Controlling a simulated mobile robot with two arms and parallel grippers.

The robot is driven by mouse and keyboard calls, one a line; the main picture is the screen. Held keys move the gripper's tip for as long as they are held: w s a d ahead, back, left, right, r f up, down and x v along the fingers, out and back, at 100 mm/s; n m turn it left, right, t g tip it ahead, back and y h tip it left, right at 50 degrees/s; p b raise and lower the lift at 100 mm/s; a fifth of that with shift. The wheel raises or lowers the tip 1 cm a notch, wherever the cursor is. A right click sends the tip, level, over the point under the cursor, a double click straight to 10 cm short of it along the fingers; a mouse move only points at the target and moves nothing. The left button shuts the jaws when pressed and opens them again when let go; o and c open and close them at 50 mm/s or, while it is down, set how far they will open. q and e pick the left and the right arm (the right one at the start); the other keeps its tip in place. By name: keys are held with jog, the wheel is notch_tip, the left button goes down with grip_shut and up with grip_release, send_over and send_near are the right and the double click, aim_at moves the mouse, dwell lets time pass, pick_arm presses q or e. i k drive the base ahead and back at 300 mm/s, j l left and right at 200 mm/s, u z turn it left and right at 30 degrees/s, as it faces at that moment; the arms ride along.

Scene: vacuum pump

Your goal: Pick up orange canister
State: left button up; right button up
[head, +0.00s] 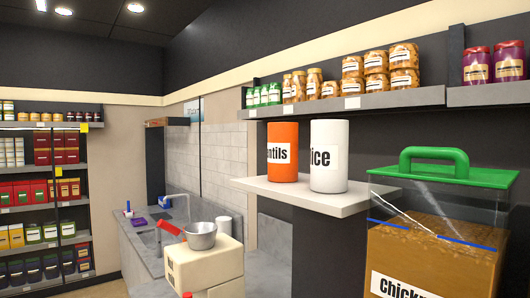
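The orange canister (282,163) stands upright on a white ledge (300,192) right of the middle in the head view. It has a white label whose visible part reads "ntils". A white canister (328,176) labelled "ice" stands close on its right. Neither of my grippers is in view, and nothing is seen touching the orange canister.
A clear bin (435,230) with a green lid stands at the front right. A shelf of jars (375,103) runs above the ledge. A saucepan (202,239) sits on cream blocks at lower centre. A grey counter and stocked shelves are at left.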

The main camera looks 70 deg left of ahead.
aim_at(283, 137)
jog(key=u, duration=2.05)
jog(key=j, duration=0.1)
